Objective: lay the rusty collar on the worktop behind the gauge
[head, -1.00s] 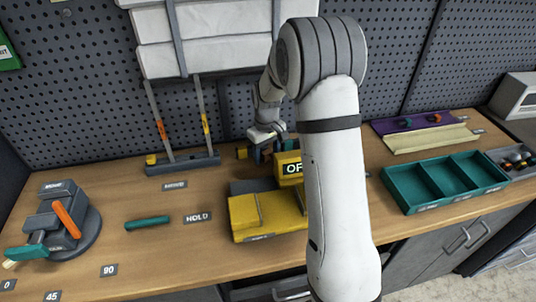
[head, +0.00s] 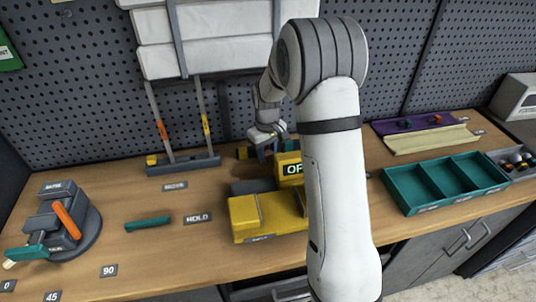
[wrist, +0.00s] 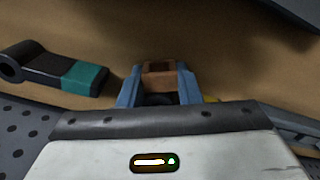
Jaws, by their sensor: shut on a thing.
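The rusty collar (wrist: 159,74) is a small brown, squared piece with an opening. It sits between the two blue fingers of my gripper (wrist: 158,88) in the wrist view, and the fingers are shut on it. In the head view my gripper (head: 263,150) is low over the back of the worktop (head: 190,245), behind a yellow device (head: 262,212) with a dark sign reading "OF". The collar is not clear there. I cannot tell for sure which thing is the gauge. My arm hides the right part of the yellow device.
A dark ringed piece with a teal end (wrist: 62,72) lies left of my fingers in the wrist view. A grey base with two rods (head: 183,164) stands at the back left, a vise (head: 62,222) at far left. A teal tray (head: 443,181) lies right. Pegboard closes the back.

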